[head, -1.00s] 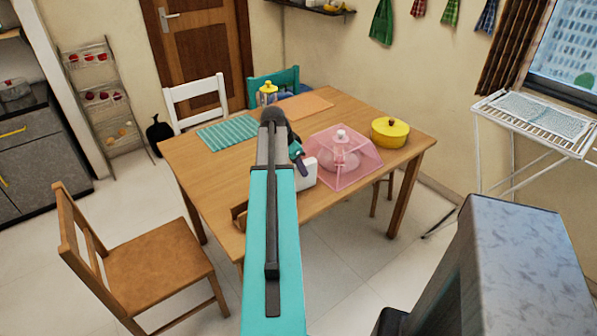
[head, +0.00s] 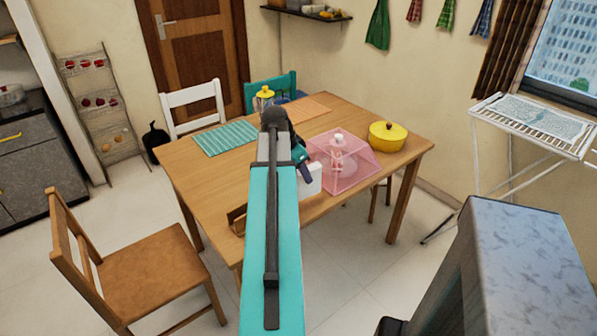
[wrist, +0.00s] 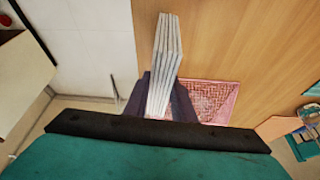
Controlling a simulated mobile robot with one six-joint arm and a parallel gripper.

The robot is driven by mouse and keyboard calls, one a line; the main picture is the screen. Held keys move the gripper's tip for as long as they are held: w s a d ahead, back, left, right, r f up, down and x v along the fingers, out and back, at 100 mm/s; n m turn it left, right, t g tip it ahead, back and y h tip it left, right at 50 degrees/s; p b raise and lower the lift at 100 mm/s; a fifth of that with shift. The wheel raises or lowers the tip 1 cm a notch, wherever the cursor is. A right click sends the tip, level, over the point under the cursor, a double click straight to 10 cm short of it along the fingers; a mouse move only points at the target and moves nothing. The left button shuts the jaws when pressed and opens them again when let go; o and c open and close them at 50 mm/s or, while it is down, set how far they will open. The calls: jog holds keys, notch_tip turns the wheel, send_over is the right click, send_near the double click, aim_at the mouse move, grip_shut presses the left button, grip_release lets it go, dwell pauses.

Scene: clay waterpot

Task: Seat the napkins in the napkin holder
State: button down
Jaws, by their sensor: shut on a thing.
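My gripper (head: 303,163) is over the near right part of the wooden table, shut on a stack of white napkins (head: 311,181). In the wrist view the napkins (wrist: 164,55) stand out from between the two dark fingers (wrist: 160,97), seen edge-on as several thin layers. A brown wooden piece (head: 237,217) at the table's near edge, left of my arm, may be the napkin holder. My arm hides part of it, so I cannot tell for sure. The napkins are apart from it, to its right.
A pink mesh food cover (head: 359,165) stands just right of the napkins, a yellow pot (head: 388,136) beyond it. A green striped mat (head: 225,138), an orange mat (head: 307,109) and a yellow-lidded jar (head: 264,94) lie farther back. The table's left part (head: 190,180) is clear.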

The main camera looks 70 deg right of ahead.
jog(key=s+a+b, duration=0.5)
jog(key=s+a, duration=0.1)
jog(key=a, duration=0.1)
jog(key=shift+a+r, duration=0.25)
jog(key=shift+r, duration=0.15)
dwell(0.7)
jog(key=shift+r, duration=0.2)
